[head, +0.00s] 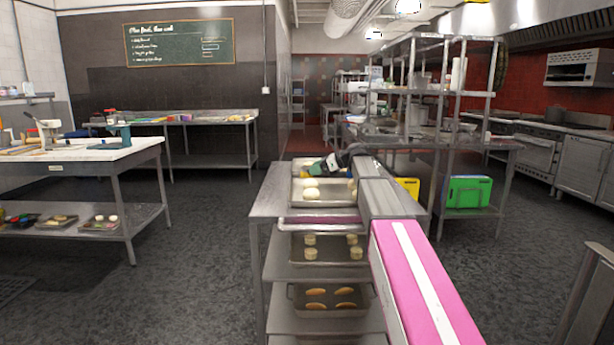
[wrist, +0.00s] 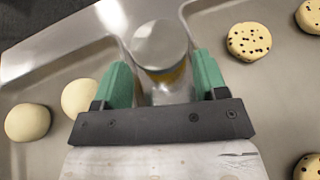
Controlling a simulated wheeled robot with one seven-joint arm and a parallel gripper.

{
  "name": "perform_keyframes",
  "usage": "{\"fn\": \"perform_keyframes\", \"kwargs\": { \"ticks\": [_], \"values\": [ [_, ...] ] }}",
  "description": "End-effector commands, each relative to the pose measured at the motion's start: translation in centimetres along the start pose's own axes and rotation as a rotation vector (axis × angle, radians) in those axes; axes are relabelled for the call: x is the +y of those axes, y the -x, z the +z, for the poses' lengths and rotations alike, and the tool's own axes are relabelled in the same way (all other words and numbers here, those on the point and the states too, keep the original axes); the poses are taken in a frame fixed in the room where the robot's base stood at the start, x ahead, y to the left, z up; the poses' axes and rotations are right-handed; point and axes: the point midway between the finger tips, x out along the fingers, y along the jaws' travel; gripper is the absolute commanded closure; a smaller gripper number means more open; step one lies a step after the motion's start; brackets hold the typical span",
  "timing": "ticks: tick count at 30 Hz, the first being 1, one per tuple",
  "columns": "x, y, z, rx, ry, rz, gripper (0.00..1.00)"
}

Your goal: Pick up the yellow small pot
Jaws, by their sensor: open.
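A small round pot (wrist: 162,45) with a grey top and a yellowish band below it shows in the wrist view. It stands between the two green fingers of my gripper (wrist: 163,72), by the metal rim between two trays. The fingers are open, with one on each side of the pot. I cannot tell whether they touch it. The lower part of the pot is hidden by the gripper body. In the head view my gripper (head: 325,166) is over the top of the metal rack, and the pot cannot be made out clearly there.
Pale dough balls (wrist: 27,122) lie left of the gripper, and chocolate-chip cookies (wrist: 249,41) lie on the tray to the right. The metal rack (head: 268,205) holds more baking trays (head: 329,312) below. A white-topped table (head: 100,151) stands left, with open floor between.

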Motion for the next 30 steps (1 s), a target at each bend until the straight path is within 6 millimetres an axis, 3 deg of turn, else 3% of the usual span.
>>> {"fn": "perform_keyframes", "kwargs": {
  "ticks": [6,12,13,16,30],
  "values": [
    [-0.1,-2.7,0.0,0.001,0.000,0.000,0.34],
    [-0.1,-2.8,0.0,0.000,0.000,-0.001,0.34],
    [-0.1,-2.8,0.0,0.000,0.000,-0.001,0.37],
    [-0.1,-2.7,0.0,0.000,0.000,-0.001,0.69],
    [-0.1,-2.4,0.8,-0.001,0.001,-0.001,0.68]
  ]
}}
